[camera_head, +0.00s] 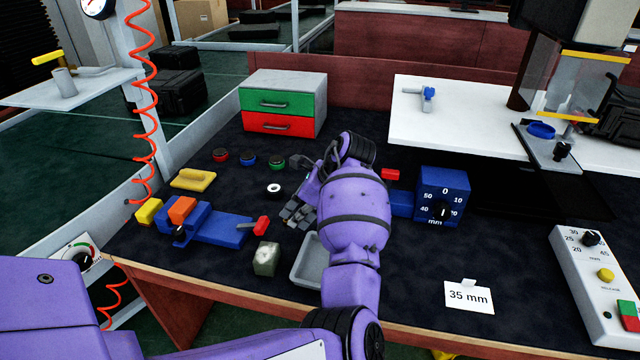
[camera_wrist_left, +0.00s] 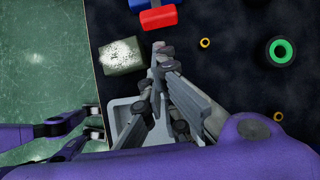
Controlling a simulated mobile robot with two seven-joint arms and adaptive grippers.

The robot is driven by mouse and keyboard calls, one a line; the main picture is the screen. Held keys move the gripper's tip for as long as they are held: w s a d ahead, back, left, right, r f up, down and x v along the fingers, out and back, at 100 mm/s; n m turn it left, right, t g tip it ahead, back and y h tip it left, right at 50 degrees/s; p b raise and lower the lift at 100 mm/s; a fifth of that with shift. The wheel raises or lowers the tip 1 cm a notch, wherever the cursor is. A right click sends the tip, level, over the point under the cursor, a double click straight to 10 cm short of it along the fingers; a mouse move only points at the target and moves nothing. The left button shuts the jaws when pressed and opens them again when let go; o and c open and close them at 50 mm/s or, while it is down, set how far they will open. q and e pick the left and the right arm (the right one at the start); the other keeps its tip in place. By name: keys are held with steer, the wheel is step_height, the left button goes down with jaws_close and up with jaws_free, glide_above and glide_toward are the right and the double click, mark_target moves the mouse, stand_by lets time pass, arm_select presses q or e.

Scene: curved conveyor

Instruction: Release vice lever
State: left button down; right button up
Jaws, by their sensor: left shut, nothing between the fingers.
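The blue vice (camera_head: 215,226) lies on the dark table at the left, with an orange block (camera_head: 182,209) at its jaw end. Its red lever (camera_head: 261,225) sticks out at the right end. In the left wrist view the red lever (camera_wrist_left: 158,18) is at the top, just beyond my fingertips. My left gripper (camera_head: 290,214) is to the right of the lever, apart from it, pointing towards it. In the left wrist view its fingers (camera_wrist_left: 162,48) are shut and empty.
A grey-green block (camera_head: 266,258) stands in front of the lever, near a grey tray (camera_head: 308,262) partly hidden under my left arm. A ring with a white centre (camera_head: 273,189) and several coloured rings lie behind. A blue dial box (camera_head: 443,194) stands to the right.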

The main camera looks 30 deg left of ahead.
arm_select(q)
steer(key=b+x, duration=0.1)
steer(key=x, duration=0.8)
